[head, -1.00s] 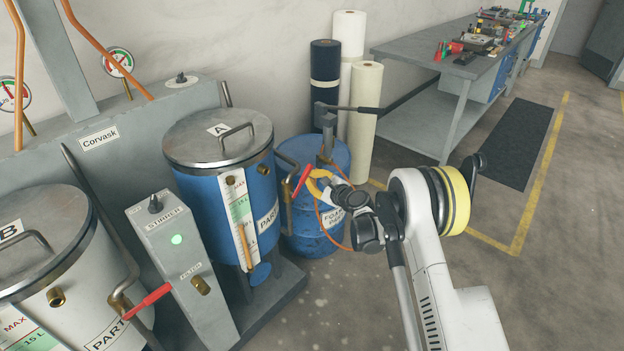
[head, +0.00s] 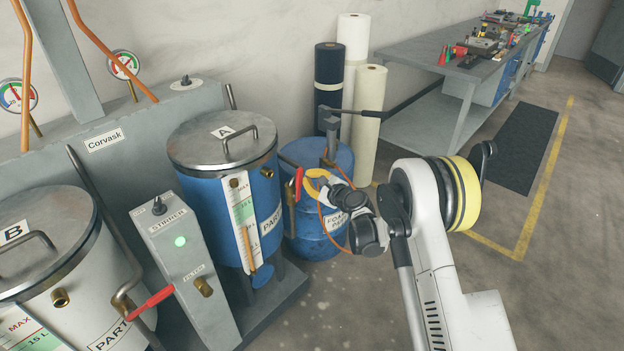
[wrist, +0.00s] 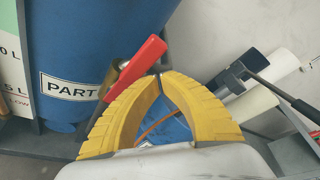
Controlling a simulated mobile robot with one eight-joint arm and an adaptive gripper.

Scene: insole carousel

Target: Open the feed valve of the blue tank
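The blue tank (head: 195,205), marked A, stands left of my gripper under a steel lid. Its feed valve has a red lever handle (head: 299,185) at the tank's right side, nearly upright in the head view. In the wrist view the red handle (wrist: 142,60) slants up to the right, just beyond and left of my fingertips. My gripper (head: 307,182) has yellow fingers right beside the handle. In the wrist view the fingertips (wrist: 159,77) meet with nothing seen between them. I cannot tell whether a finger touches the handle. The valve body is partly hidden behind the left finger.
A blue drum (head: 335,220) stands behind my gripper. The white tank B (head: 35,262) has its own red handle (head: 152,297). A stirrer box (head: 170,240) stands between the tanks. Fabric rolls (head: 368,110) stand behind the drum.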

